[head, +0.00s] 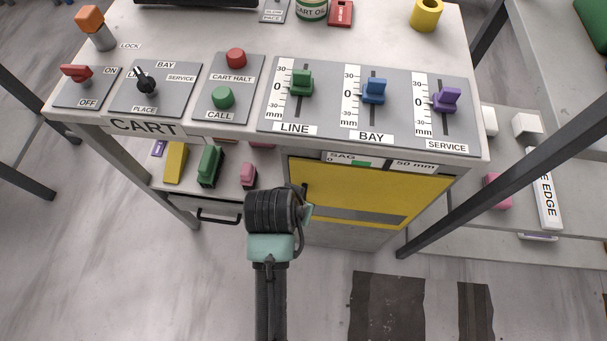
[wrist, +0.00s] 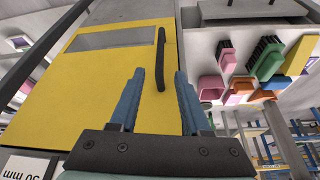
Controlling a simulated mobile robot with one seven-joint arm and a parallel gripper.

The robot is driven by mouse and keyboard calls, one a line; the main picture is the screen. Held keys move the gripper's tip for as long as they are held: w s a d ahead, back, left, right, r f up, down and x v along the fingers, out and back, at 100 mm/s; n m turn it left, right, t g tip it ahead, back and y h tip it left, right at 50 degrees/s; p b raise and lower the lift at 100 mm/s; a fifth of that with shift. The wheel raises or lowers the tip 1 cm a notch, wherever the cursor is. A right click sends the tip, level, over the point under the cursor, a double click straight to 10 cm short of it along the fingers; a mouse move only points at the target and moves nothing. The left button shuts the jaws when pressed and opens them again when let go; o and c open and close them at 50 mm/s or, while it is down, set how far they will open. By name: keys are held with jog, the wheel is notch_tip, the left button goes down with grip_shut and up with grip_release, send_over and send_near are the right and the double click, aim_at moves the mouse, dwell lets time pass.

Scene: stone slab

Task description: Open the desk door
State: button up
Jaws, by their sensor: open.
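The desk's yellow door (head: 370,190) is on the front below the console top and looks shut. It fills the left of the wrist view (wrist: 100,75), with a grey band across it. Its dark upright handle (wrist: 161,58) is near the door's edge. My gripper (wrist: 160,72) is open, its two blue fingers pointing towards the door. In the wrist view the handle's lower part lies between the fingertips; I cannot tell whether they touch it. In the head view my arm's wrist hides the fingers.
The console top (head: 365,32) carries switches, buttons and sliders. Left of the door in the head view is an open shelf with coloured blocks (head: 210,165) above a drawer handle (head: 218,216). A dark table leg (head: 500,180) slants past on the right.

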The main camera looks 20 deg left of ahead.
jog(key=b+x, duration=0.2)
jog(key=x, duration=0.6)
jog(key=shift+w+f, duration=0.25)
jog(key=shift+f, duration=0.05)
grip_shut()
dwell(1.0)
